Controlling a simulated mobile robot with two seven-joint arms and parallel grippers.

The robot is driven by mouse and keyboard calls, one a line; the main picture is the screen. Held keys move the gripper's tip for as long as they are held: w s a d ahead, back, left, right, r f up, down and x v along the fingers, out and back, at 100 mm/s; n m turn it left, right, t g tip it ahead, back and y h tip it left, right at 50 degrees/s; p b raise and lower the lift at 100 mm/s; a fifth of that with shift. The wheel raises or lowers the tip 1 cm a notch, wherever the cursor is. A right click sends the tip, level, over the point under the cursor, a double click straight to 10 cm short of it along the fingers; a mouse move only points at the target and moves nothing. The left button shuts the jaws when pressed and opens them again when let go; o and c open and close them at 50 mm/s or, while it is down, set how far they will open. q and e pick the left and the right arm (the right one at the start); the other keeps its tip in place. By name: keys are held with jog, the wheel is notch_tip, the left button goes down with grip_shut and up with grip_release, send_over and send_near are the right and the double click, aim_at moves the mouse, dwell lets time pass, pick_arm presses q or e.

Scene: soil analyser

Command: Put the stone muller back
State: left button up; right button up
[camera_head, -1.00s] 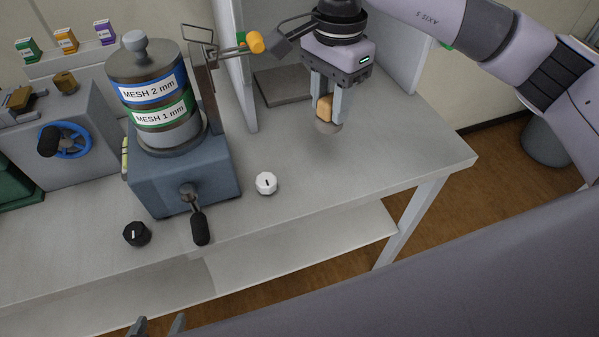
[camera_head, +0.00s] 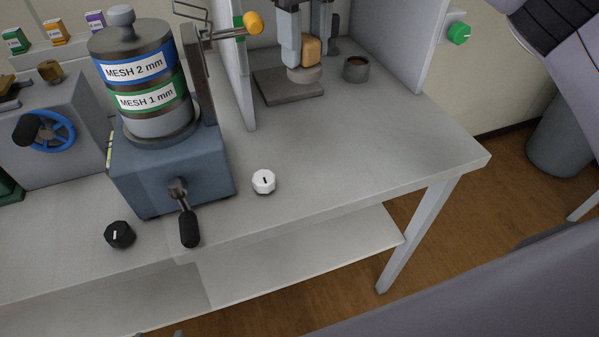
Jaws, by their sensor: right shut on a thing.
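The stone muller has a tan wooden handle (camera_head: 311,50) and a grey round stone foot (camera_head: 304,75). My right gripper (camera_head: 304,58) is shut on the handle and holds it upright. The muller is over a flat dark grey slab (camera_head: 290,90) at the back of the bench, between two light panels. I cannot tell whether the foot touches the slab. My left gripper does not show clearly; only small dark tips may show at the bottom edge.
A small dark cup (camera_head: 356,69) stands right of the slab. A sieve stack (camera_head: 140,80) on a blue-grey shaker stands left, beyond the left panel (camera_head: 238,75). A white knob (camera_head: 263,181) sits in front. The bench's right front is clear.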

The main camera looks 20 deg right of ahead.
jog(key=m, duration=0.1)
jog(key=r+m, duration=0.1)
jog(key=m, duration=0.1)
jog(key=shift+s+a+r+b, duration=0.1)
jog(key=shift+a+b, duration=0.3)
jog(key=shift+m, duration=0.3)
notch_tip(320, 180, down, 16)
jog(key=shift+r, duration=0.25)
notch_tip(320, 180, down, 4)
jog(key=shift+f, duration=0.1)
jog(key=shift+f+b, duration=0.2)
jog(key=shift+b, duration=0.15)
jog(key=o, duration=0.9)
jog(key=shift+o, duration=0.2)
